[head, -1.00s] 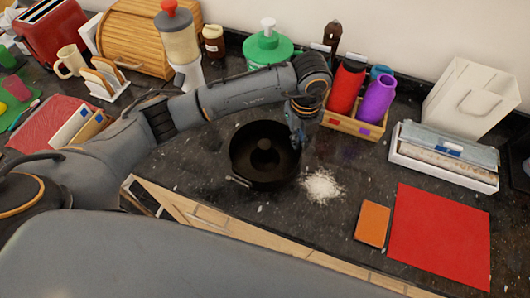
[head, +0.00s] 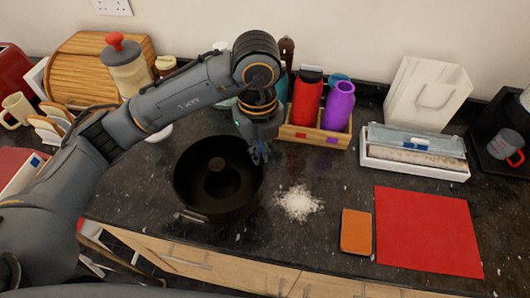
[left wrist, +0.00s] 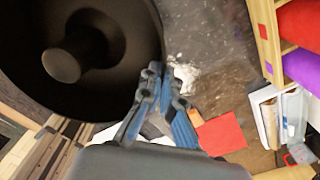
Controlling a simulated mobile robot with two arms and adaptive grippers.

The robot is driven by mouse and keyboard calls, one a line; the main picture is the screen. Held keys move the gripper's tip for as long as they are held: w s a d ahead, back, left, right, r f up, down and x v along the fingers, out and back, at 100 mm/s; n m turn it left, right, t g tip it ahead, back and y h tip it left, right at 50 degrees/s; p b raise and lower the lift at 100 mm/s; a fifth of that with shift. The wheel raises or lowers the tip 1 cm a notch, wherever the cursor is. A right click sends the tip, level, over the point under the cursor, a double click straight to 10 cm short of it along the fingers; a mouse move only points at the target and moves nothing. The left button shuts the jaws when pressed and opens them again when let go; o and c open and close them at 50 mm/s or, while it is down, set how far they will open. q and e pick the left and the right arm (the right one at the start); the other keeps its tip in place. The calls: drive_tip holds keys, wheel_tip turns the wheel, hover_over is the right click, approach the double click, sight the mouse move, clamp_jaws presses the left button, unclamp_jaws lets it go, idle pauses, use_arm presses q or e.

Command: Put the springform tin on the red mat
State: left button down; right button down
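The dark springform tin (head: 190,175), round with a centre tube, looks held a little above the counter at the middle left of the head view. In the left wrist view the tin (left wrist: 130,85) fills the upper left. My left gripper (head: 261,156) is at the tin's right rim. Its blue-grey fingers (left wrist: 163,75) are close together, one on each side of the rim, and look shut on it. The red mat (head: 428,232) lies flat and bare at the right, and shows small in the left wrist view (left wrist: 221,134). My right gripper is not in view.
White powder (head: 298,202) is spilled between the tin and an orange pad (head: 356,231), which lies beside the mat. Behind stand a wooden box of bottles (head: 315,138), a white tray of boxes (head: 415,167) and a white bag (head: 427,93). A mug (head: 505,143) is far right.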

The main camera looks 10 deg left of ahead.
use_arm(q)
drive_tip(key=s+r, duration=0.1)
drive_tip(key=s, duration=0.2)
drive_tip(key=s+a+r+b, duration=0.1)
drive_tip(key=s, duration=0.1)
drive_tip(key=s+r, duration=0.1)
drive_tip(key=s, duration=0.2)
drive_tip(key=shift+s+a+r, duration=0.15)
drive_tip(key=shift+s+r, duration=0.15)
drive_tip(key=shift+r, duration=0.05)
